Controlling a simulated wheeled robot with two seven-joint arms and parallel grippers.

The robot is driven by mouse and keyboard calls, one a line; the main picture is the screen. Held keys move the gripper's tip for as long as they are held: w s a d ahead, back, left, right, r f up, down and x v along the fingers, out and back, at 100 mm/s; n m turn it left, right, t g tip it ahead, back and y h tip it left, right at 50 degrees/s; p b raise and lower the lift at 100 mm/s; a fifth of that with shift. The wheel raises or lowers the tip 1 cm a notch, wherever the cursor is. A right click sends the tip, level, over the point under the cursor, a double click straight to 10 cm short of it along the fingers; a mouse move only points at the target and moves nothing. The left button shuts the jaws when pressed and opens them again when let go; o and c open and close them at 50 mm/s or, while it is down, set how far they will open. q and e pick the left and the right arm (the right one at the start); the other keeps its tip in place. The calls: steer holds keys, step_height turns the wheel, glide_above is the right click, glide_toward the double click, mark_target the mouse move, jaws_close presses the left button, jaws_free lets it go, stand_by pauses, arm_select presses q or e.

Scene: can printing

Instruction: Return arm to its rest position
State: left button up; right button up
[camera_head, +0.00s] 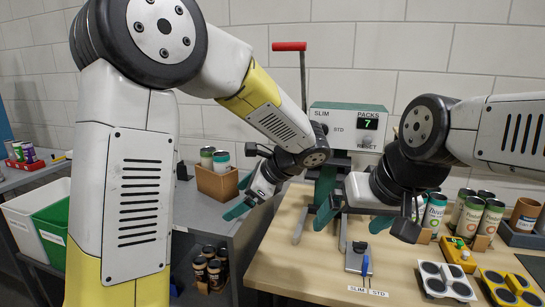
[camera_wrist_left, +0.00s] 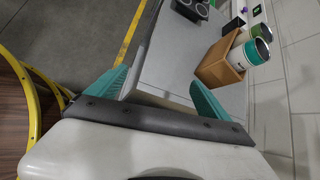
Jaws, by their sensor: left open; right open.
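My left arm reaches across the head view, and its gripper (camera_head: 240,197) hangs over the grey side table (camera_head: 232,227), left of the press. Its teal fingers are apart and empty. In the left wrist view the left gripper (camera_wrist_left: 156,95) has only the grey tabletop (camera_wrist_left: 180,60) and its edge between its fingers. My right gripper (camera_head: 350,217) is in front of the press above the wooden table (camera_head: 310,265), with its teal fingers apart and nothing seen between them. The wrist hides part of the press.
The green press (camera_head: 345,117) has a red-handled lever (camera_head: 289,46) and a display reading 7. A wooden box (camera_head: 216,182) with cans stands behind my left gripper. Cans (camera_head: 470,213) and trays (camera_head: 446,281) occupy the right. White and green bins (camera_head: 50,230) stand at left.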

arm_select(q)
steer(key=s+a+r+n+h, duration=0.2)
steer(key=s+n+h, duration=0.3)
steer(key=s+n, duration=0.4)
steer(key=s+a+r+n+t+h, duration=0.1)
steer(key=s+a+r+n+h, duration=0.2)
steer(key=s+n, duration=0.6)
steer(key=shift+a+t+h, duration=0.3)
steer(key=shift+a+h, duration=0.15)
steer(key=shift+h, duration=0.75)
